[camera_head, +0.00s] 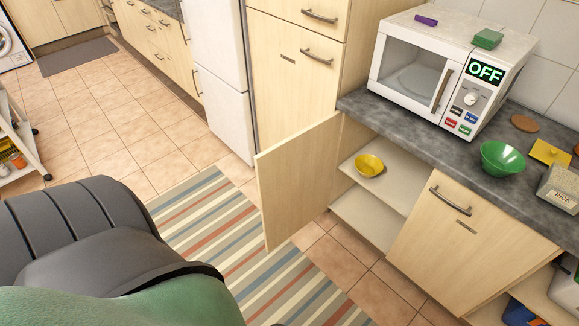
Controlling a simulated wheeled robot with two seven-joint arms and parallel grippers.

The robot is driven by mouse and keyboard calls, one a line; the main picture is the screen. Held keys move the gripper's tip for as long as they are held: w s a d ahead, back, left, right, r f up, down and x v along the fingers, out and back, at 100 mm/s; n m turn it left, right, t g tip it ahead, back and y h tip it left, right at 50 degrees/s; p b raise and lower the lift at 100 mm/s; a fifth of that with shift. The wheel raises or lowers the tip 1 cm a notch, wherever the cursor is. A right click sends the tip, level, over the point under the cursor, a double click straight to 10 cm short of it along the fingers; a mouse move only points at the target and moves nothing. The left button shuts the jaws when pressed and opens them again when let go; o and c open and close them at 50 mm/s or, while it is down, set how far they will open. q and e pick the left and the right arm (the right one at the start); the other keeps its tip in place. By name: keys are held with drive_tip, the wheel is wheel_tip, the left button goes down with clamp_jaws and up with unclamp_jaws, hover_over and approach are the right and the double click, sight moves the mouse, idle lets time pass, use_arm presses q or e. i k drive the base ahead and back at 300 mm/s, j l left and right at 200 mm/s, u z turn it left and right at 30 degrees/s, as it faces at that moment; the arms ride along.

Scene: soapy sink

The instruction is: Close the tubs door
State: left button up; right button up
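A light wood cabinet door (296,182) under the grey counter stands wide open and sticks out over the floor. It is hinged at the left side of its cabinet. The open cabinet (370,215) shows shelves, with a yellow bowl (369,166) on the upper one. I cannot see any label naming this as the tubs door. Neither of my grippers is in view.
A closed cabinet door (455,222) with a bar handle is right of the open cabinet. The counter (425,150) holds a microwave (440,75) and a green bowl (502,158). A striped rug (240,240) lies before the open door.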

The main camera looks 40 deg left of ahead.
sight(294, 175)
drive_tip(key=j+z, duration=0.15)
drive_tip(key=j, duration=0.55)
drive_tip(key=j+z, duration=0.1)
drive_tip(key=j, duration=0.6)
drive_tip(key=k+j+z, duration=0.15)
drive_tip(key=j, duration=0.55)
drive_tip(key=j+z, duration=0.15)
drive_tip(key=j, duration=0.55)
drive_tip(key=k+j, duration=0.15)
drive_tip(key=j, duration=0.25)
drive_tip(key=k+j+z, duration=0.15)
drive_tip(key=j, duration=0.25)
drive_tip(key=k+j, duration=0.1)
drive_tip(key=j, duration=0.3)
drive_tip(key=k+j+z, duration=0.15)
drive_tip(key=j, duration=0.2)
drive_tip(key=k, duration=0.45)
